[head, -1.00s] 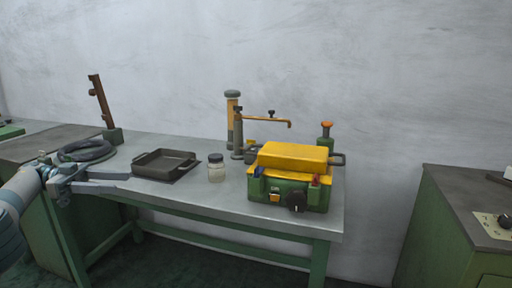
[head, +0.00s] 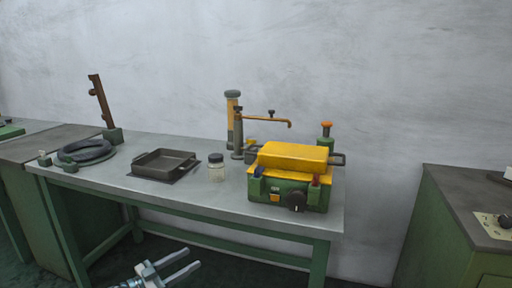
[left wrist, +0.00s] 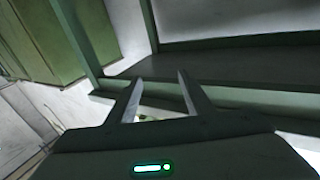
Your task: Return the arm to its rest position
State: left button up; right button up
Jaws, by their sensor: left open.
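My left gripper (head: 182,264) is low at the bottom of the head view, in front of the green workbench and below its top. Its two fingers are apart with nothing between them. In the left wrist view the open fingers (left wrist: 158,95) point toward the bench's green frame and lower shelf. My right gripper is in neither view.
The workbench top (head: 215,197) holds a coiled dark hose (head: 86,151), a dark tray (head: 164,163), a lidded jar (head: 216,169) and a green and yellow machine (head: 290,177). A green cabinet (head: 465,220) stands at right. Bench legs and rails are close to my gripper.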

pick_arm(q)
jog(key=s+a+f+n+y, duration=0.3)
jog(key=s+f+y, duration=0.3)
jog(key=s+f, duration=0.25)
jog(key=s+a+f+n+y, duration=0.2)
jog(key=s+f+y, duration=0.3)
jog(key=s+f, duration=0.4)
jog(key=s+a+g+y, duration=0.2)
jog(key=s+a+g, duration=0.15)
jog(key=s, duration=0.75)
jog(key=s+a+g+y, duration=0.2)
jog(key=s+a, duration=0.2)
jog(key=s, duration=0.7)
jog(key=s+a+g+y, duration=0.2)
jog(key=s+a+g, duration=0.1)
jog(key=s, duration=0.8)
jog(key=s+d+f+n+h, duration=0.1)
jog(key=d+f+n+h, duration=0.2)
jog(key=d, duration=1.5)
notch_tip(320, 180, down, 16)
jog(key=w+d+t+h+p, duration=0.1)
jog(key=p, duration=1)
jog(key=shift+r+p, duration=0.15)
jog(key=shift+p, duration=0.15)
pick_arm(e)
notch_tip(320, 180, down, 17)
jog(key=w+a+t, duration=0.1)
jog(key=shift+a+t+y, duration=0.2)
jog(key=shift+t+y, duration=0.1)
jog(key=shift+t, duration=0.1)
